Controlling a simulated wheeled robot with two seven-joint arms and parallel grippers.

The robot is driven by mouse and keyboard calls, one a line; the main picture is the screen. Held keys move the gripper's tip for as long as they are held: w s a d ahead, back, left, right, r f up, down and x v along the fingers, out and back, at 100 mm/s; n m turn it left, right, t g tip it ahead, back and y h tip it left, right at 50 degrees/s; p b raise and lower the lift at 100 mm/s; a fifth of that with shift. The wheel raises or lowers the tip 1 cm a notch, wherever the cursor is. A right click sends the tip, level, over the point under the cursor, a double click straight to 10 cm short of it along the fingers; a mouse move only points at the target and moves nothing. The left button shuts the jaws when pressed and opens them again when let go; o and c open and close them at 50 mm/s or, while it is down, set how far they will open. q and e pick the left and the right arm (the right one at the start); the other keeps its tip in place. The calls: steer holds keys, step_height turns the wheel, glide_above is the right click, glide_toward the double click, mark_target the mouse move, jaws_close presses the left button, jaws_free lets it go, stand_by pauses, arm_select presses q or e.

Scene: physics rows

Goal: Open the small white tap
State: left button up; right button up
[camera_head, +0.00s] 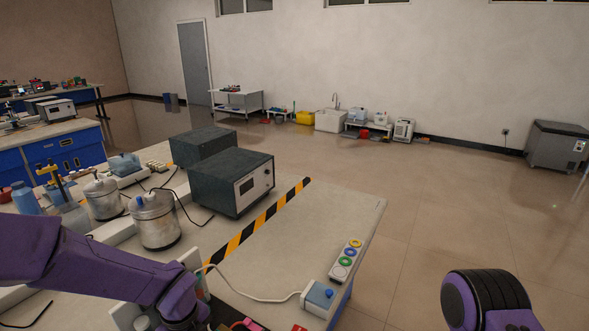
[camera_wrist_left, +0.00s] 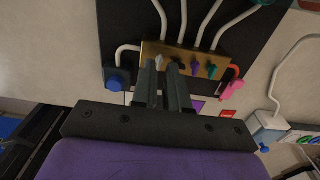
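The small white tap (camera_wrist_left: 158,59) is at the left end of a brass manifold (camera_wrist_left: 206,57) on a black panel in the left wrist view. My left gripper (camera_wrist_left: 162,67) points at the manifold with a gap between its fingers. The white tap shows in line with that gap, at the fingertips. I cannot tell whether they touch it. Purple (camera_wrist_left: 196,69) and teal (camera_wrist_left: 212,70) taps sit farther right. In the head view my left arm hides most of this area. My right gripper is out of view.
A blue knob (camera_wrist_left: 115,84) is left of the manifold, and a pink piece (camera_wrist_left: 233,88) is right of it. On the bench (camera_head: 318,221) stand grey instrument boxes (camera_head: 232,181) and a metal pot (camera_head: 155,220). The bench's right part is mostly clear.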

arm_select(q)
jaws_close()
steer(key=n+b, duration=0.5)
steer(key=b, duration=0.1)
steer(key=shift+f+n, duration=0.3)
steer(key=shift+n, duration=0.1)
steer(key=shift+r+n, duration=0.1)
steer(key=shift+n, duration=0.3)
steer(key=shift+r, duration=0.25)
steer(key=n+b, duration=0.6)
steer(key=b, duration=0.1)
steer(key=shift+f, duration=0.4)
steer(key=shift+r+n+b, duration=0.1)
steer(key=shift+n+b, duration=0.3)
steer(key=shift+r, duration=0.3)
